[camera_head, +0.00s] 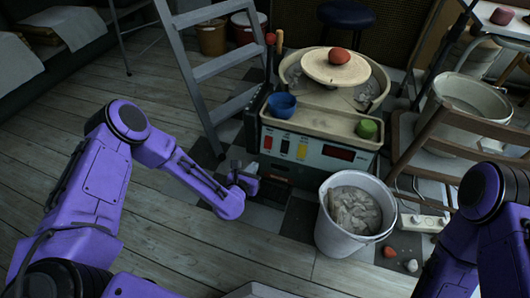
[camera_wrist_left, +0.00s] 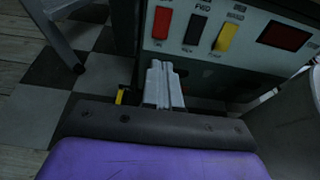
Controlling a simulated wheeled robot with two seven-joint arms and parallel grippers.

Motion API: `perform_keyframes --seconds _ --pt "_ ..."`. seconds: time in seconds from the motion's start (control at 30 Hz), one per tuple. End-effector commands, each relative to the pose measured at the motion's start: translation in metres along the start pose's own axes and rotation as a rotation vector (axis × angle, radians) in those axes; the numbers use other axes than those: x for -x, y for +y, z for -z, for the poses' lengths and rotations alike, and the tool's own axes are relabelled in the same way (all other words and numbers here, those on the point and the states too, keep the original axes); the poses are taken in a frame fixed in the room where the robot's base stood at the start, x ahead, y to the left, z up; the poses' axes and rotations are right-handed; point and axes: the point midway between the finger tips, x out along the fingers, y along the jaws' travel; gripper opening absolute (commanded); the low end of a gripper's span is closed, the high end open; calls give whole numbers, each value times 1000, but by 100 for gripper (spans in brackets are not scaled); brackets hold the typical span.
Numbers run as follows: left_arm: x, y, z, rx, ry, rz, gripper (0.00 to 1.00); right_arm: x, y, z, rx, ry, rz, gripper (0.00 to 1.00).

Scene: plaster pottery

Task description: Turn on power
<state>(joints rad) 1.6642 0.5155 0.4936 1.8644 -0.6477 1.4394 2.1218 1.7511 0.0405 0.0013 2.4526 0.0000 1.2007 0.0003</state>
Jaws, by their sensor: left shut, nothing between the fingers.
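The pottery wheel's control box (camera_head: 318,170) has a pale front panel. A red switch (camera_head: 267,142), a black switch (camera_head: 284,146) and a yellow switch (camera_head: 302,151) sit in a row, with a dark red display (camera_head: 338,154) to their right. My left gripper (camera_head: 252,178) is low in front of the box's left part. In the left wrist view its closed fingertips (camera_wrist_left: 158,68) lie just below the red switch (camera_wrist_left: 161,23) in the picture; I cannot tell whether they touch the panel. The small labels are too blurred to read. My right gripper is out of view.
A white bucket of plaster scraps (camera_head: 352,218) stands right of my left gripper. A grey ladder (camera_head: 208,75) stands left of the wheel. A wooden chair (camera_head: 440,150) and a power strip (camera_head: 424,223) are at the right. The floor at front left is clear.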

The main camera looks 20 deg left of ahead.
Motion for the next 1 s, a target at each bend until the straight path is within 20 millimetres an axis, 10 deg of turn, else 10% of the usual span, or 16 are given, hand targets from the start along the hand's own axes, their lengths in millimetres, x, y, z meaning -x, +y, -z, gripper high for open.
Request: perform_keyframes --seconds 0.6,1.0 --pt "-121 0 4 -2 -1 -1 0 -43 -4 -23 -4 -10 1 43" --pt "-134 0 0 0 1 -1 0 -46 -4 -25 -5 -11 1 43"
